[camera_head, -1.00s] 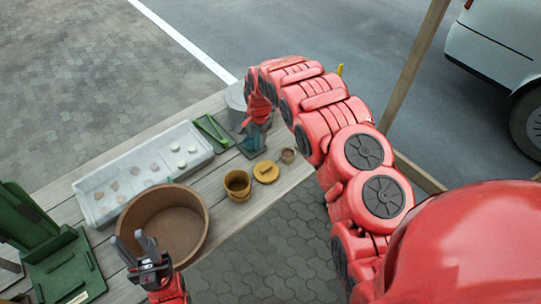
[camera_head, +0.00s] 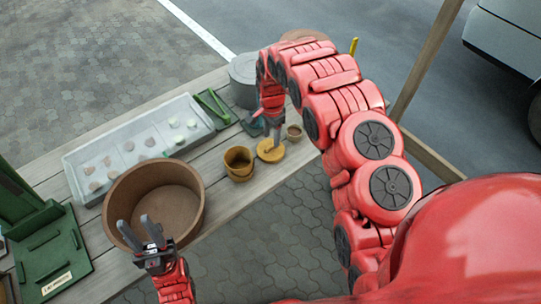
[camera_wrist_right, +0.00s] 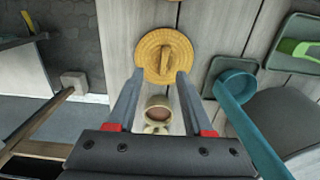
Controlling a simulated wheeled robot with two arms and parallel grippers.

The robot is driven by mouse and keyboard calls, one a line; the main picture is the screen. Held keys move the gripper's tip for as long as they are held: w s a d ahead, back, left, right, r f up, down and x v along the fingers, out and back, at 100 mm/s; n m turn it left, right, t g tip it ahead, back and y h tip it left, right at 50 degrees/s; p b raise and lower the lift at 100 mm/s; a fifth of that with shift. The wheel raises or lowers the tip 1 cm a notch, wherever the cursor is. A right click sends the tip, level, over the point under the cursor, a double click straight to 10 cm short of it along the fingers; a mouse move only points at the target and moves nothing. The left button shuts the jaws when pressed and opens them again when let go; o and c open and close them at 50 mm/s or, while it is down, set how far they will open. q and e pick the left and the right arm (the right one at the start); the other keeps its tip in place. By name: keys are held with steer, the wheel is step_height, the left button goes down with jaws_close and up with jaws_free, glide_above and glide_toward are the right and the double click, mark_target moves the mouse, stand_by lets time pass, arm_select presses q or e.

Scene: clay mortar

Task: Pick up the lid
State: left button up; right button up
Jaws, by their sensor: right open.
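The lid (camera_head: 270,151) is a round ochre disc with a raised bar handle. It lies on the wooden table, right of an ochre pot (camera_head: 238,164). In the right wrist view the lid (camera_wrist_right: 164,57) lies just beyond the fingertips, its handle roughly in line with the gap. My right gripper (camera_head: 272,140) points down above the lid, open and empty; I cannot tell whether it touches the lid. It also shows in the right wrist view (camera_wrist_right: 158,74). My left gripper (camera_head: 133,225) is open and empty in front of the large brown basin.
A small beige cup (camera_head: 295,132) stands close beside the lid. A teal scoop (camera_wrist_right: 236,92) lies on a dark tray nearby. The brown basin (camera_head: 165,195), a white tray (camera_head: 95,150) of clay pieces and a grey bucket (camera_head: 243,75) take up other table room.

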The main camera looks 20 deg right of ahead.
mark_target(272, 146)
steer(key=shift+w+f+p, duration=0.15)
steer(key=shift+f+p, duration=0.15)
steer(key=f, duration=0.1)
steer(key=f+p, duration=0.1)
steer(key=f, duration=0.1)
steer(key=shift+w+d+f+p, duration=0.1)
steer(key=shift+w+f+p, duration=0.15)
steer(key=shift+f+p, duration=0.05)
steer(key=shift+f, duration=0.6)
jaws_close()
